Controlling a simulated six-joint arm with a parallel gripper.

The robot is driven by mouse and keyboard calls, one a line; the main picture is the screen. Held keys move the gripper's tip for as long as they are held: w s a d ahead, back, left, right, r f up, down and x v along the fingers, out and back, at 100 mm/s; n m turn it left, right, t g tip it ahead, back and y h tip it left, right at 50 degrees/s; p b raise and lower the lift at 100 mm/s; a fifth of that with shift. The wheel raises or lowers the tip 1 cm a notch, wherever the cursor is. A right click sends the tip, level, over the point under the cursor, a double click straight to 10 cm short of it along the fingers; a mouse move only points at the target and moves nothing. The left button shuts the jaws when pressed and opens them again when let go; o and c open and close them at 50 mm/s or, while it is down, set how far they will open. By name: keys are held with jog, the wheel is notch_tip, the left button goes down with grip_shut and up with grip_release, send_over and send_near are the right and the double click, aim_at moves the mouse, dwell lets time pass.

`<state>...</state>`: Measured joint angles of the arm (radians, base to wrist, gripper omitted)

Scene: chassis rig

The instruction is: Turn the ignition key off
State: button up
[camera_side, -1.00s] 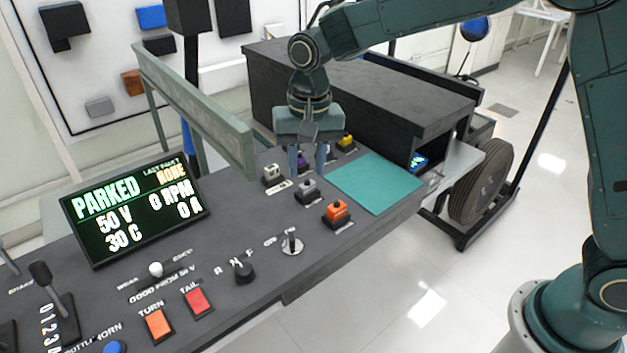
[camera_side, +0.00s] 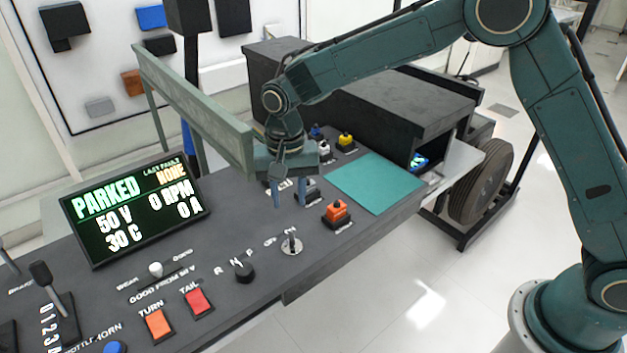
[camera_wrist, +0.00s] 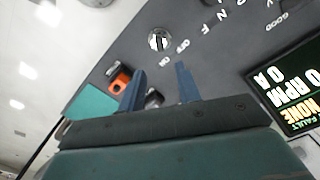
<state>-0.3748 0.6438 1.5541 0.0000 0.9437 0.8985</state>
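The ignition key (camera_side: 291,240) stands in a round silver lock on the dark console, beside small OFF lettering. In the wrist view the key (camera_wrist: 159,40) shows from above on its silver disc, with OFF and ON labels near it. My gripper (camera_side: 289,200) is above the console, behind the key and apart from it. In the wrist view my gripper's two blue fingers (camera_wrist: 160,80) are spread with nothing between their tips. The display (camera_side: 135,210) reads PARKED, 50 V, 0 RPM, 0 A.
An orange button block (camera_side: 337,211) is right of the key, and a black gear knob (camera_side: 244,270) is left of it. A grey connector block (camera_side: 308,190) is close by my fingers. A teal mat (camera_side: 375,183) lies to the right. A grey-green rail (camera_side: 195,110) rises behind.

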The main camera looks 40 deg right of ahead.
aim_at(291, 234)
notch_tip(291, 234, down, 11)
dwell(0.5)
grip_shut()
